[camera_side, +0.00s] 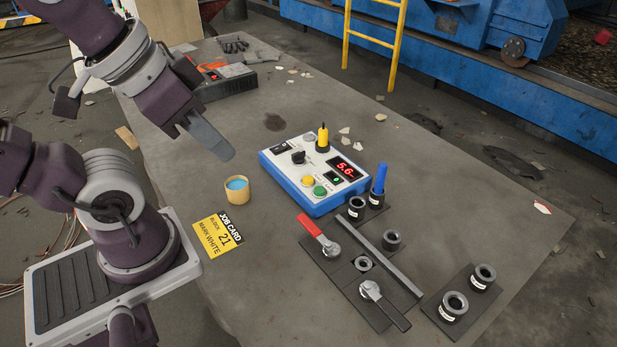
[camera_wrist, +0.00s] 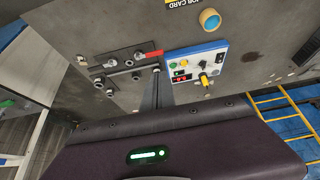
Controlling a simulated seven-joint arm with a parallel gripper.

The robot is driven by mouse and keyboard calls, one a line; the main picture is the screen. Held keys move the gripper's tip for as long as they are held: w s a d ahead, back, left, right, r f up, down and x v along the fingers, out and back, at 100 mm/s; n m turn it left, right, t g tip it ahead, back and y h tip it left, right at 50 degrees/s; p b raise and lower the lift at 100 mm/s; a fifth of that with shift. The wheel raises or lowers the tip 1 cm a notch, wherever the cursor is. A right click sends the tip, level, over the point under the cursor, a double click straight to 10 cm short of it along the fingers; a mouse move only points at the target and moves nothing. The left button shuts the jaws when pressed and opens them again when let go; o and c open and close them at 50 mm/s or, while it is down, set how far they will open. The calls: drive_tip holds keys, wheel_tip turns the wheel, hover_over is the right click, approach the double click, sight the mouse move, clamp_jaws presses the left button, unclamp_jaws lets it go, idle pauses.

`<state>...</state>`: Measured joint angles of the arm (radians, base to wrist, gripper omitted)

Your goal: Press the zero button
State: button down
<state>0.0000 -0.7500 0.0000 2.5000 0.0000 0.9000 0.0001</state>
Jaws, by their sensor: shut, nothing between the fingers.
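A white-topped, blue-sided control box (camera_side: 282,168) sits on the grey table. It carries a yellow button (camera_side: 308,181), a green button (camera_side: 320,190), a black knob (camera_side: 298,157), a grey round part and a red display reading about 5.6. The labels are too small to tell which button is zero. A yellow plug-like part with a black tip (camera_side: 322,138) stands on its far edge. My gripper (camera_side: 226,153) is shut and empty, above the table to the box's left, touching nothing. In the wrist view, the fingers (camera_wrist: 157,72) point toward the table beside the box (camera_wrist: 221,60).
A yellow job card (camera_side: 219,233) and a tan cup with blue inside (camera_side: 237,190) lie left of the box. A red-handled valve (camera_side: 318,234), black sockets and a blue peg (camera_side: 380,178) stand in front and right.

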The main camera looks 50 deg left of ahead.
drive_tip(key=w+a+r+n+t+y, duration=0.1)
drive_tip(key=w+a+r+t+y, duration=0.15)
drive_tip(key=w+a, duration=0.55)
drive_tip(key=w+a+r+n+t+y, duration=0.1)
drive_tip(key=w+a+r+t+y, duration=0.2)
drive_tip(key=w, duration=0.8)
drive_tip(key=w+f+m+h, duration=0.2)
drive_tip(key=w+f+h, duration=0.3)
drive_tip(key=w+h, duration=0.1)
drive_tip(key=s+d+f+g+h, duration=0.2)
drive_tip(key=s+f+g+h, duration=0.3)
drive_tip(key=f, duration=0.4)
drive_tip(key=shift+s+d+f+m+h, duration=0.25)
drive_tip(key=shift+d+f+m+h, duration=0.05)
drive_tip(key=shift+h, duration=0.45)
